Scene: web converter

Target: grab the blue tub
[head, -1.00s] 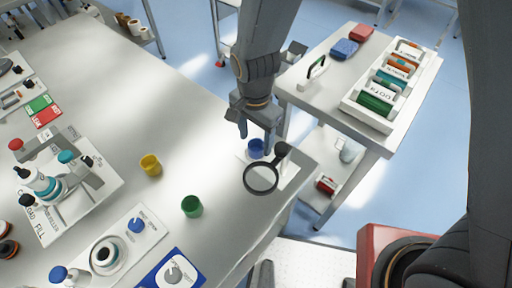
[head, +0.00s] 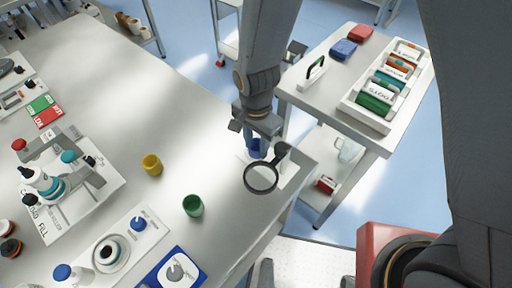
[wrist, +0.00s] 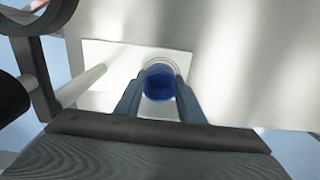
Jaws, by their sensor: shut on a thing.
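The blue tub (head: 256,150) stands on a white plate near the right edge of the table in the head view, partly hidden by my gripper. My gripper (head: 257,147) reaches down over it from above. In the wrist view the blue tub (wrist: 159,83) shows as a round, open-topped cup between the two fingers of my gripper (wrist: 160,92). The fingers are shut on its sides. The tub looks upright, and I cannot tell any gap between it and the plate.
A magnifier (head: 261,177) on a stand is close in front of the tub. A green tub (head: 193,205) and a yellow tub (head: 152,164) stand to the left on the table (head: 190,120). A side table (head: 330,88) with a rack of rolls (head: 388,85) is at the right.

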